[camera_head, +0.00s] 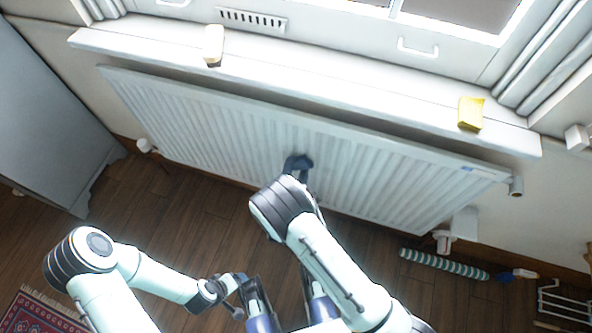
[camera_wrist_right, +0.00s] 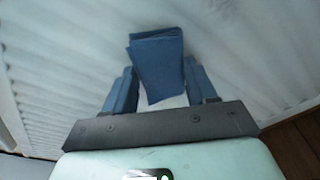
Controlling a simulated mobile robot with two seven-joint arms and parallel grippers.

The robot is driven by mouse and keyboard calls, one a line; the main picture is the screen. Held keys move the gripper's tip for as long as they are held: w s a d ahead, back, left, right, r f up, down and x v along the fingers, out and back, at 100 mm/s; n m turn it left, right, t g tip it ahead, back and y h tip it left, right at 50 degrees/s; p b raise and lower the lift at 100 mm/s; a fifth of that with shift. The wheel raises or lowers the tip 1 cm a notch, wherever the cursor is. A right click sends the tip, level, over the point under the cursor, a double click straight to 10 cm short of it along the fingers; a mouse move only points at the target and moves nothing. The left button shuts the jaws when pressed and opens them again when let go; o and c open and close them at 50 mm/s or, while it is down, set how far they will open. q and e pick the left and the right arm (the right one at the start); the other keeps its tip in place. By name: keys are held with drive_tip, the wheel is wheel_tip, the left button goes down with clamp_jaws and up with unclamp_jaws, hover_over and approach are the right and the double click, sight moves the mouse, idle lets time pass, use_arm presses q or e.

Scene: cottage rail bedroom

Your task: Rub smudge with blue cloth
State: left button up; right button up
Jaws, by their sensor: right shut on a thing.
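My right gripper (camera_wrist_right: 162,88) is shut on a folded dark blue cloth (camera_wrist_right: 157,62), which sticks out beyond the fingers. In the head view the cloth (camera_head: 299,163) shows as a small blue shape against the lower middle of the white ribbed radiator (camera_head: 215,118). My right arm hides most of that gripper there. In the wrist view the radiator's ribs (camera_wrist_right: 55,70) fill the background close behind the cloth; I cannot tell whether they touch. I cannot make out a clear smudge. My left arm (camera_head: 160,280) is low at the left; its jaws are unclear.
A white sill (camera_head: 330,85) runs above the radiator, with a pale block (camera_head: 213,44) at left and a yellow sponge (camera_head: 471,113) at right. A striped roll (camera_head: 444,264) and a white rack (camera_head: 565,303) lie on the wooden floor at right. A grey cabinet (camera_head: 50,120) stands at left.

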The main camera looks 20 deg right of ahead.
sight(334, 169)
drive_tip(key=shift+w+d, duration=0.15)
drive_tip(key=shift+w, duration=0.05)
drive_tip(key=shift+s+d, duration=0.1)
drive_tip(key=shift+s+d+p, duration=0.35)
drive_tip(key=shift+s+d, duration=0.35)
drive_tip(key=shift+d, duration=0.35)
drive_tip(key=shift+s+d+p, duration=0.3)
drive_tip(key=shift+s+d, duration=0.35)
drive_tip(key=shift+d, duration=0.35)
drive_tip(key=shift+s+d+p, duration=0.35)
drive_tip(key=shift+s+d, duration=0.35)
drive_tip(key=shift+d, duration=0.35)
drive_tip(key=shift+s+d+p, duration=0.25)
drive_tip(key=shift+s+d, duration=0.25)
drive_tip(key=shift+d, duration=0.25)
drive_tip(key=shift+s+d+p, duration=0.2)
drive_tip(key=shift+s+d, duration=0.3)
drive_tip(key=shift+d, duration=0.35)
